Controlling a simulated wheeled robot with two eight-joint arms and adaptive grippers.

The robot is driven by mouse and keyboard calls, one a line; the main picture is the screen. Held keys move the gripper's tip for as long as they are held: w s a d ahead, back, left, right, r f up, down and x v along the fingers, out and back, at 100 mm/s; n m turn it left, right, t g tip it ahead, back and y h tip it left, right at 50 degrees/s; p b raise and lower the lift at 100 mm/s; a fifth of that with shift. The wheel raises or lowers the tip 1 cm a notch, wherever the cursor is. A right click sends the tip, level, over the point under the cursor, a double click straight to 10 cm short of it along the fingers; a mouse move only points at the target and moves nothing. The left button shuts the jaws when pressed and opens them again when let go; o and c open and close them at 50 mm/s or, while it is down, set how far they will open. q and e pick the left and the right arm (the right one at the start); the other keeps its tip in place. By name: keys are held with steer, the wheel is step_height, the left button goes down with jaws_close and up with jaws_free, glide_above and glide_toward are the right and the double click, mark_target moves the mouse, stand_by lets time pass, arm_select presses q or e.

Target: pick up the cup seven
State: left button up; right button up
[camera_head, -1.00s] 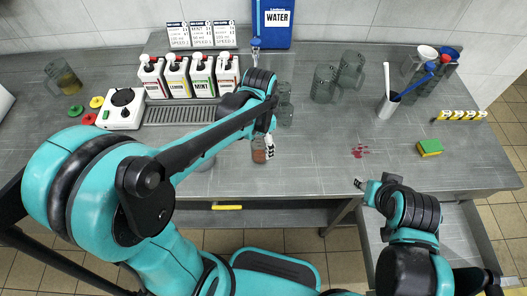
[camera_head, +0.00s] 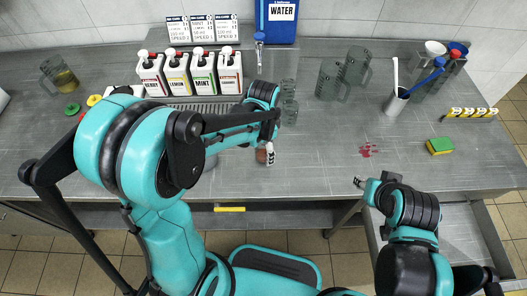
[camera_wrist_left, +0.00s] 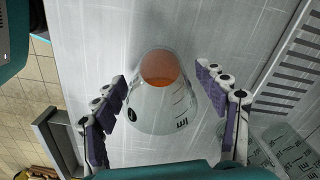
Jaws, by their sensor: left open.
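A clear tapered cup with orange-brown liquid (camera_wrist_left: 160,100) stands in the left wrist view between the two purple-padded fingers of my left gripper (camera_wrist_left: 161,80). The fingers are spread to either side with gaps, and the cup is not clasped. Whether it is cup seven is not readable; dark markings show on its side. In the head view the cup (camera_head: 261,156) is largely hidden by my left gripper (camera_head: 269,155) at the front part of the counter. My right gripper (camera_head: 359,183) is over the counter's front edge, empty; its finger opening is not clear.
Clear cups (camera_head: 288,105) stand just behind my left gripper, with glass mugs (camera_head: 330,82) farther right. Several syrup bottles (camera_head: 203,73) and a blue water container (camera_head: 277,22) stand behind. A red spill (camera_head: 367,150) and sponge (camera_head: 439,146) lie right.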

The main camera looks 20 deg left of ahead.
arm_select(q)
steer(key=c, duration=1.2)
steer(key=shift+o, duration=0.2)
steer(key=shift+r, duration=0.5)
steer(key=r+p, duration=0.1)
steer(key=r, duration=0.1)
steer(key=r+p, duration=0.1)
steer(key=r, duration=0.1)
steer(key=shift+d+p, duration=0.25)
steer(key=shift+p, duration=0.1)
steer(key=w+d+r+p, duration=0.25)
steer(key=d+r, duration=0.35)
steer(key=d, duration=0.5)
steer(key=a+f+n, duration=0.3)
steer(key=a, duration=0.2)
steer(key=a+f+n, duration=0.2)
steer(key=a+n, duration=0.1)
steer(key=a, duration=0.3)
steer(key=s+a+f+n, duration=0.1)
steer(key=a+f+n, duration=0.2)
steer(key=a+n, duration=0.1)
steer(key=shift+s+a+f, duration=0.1)
steer(key=shift+a+f, duration=0.2)
steer(key=shift+a, duration=0.45)
steer(key=shift+d, duration=0.1)
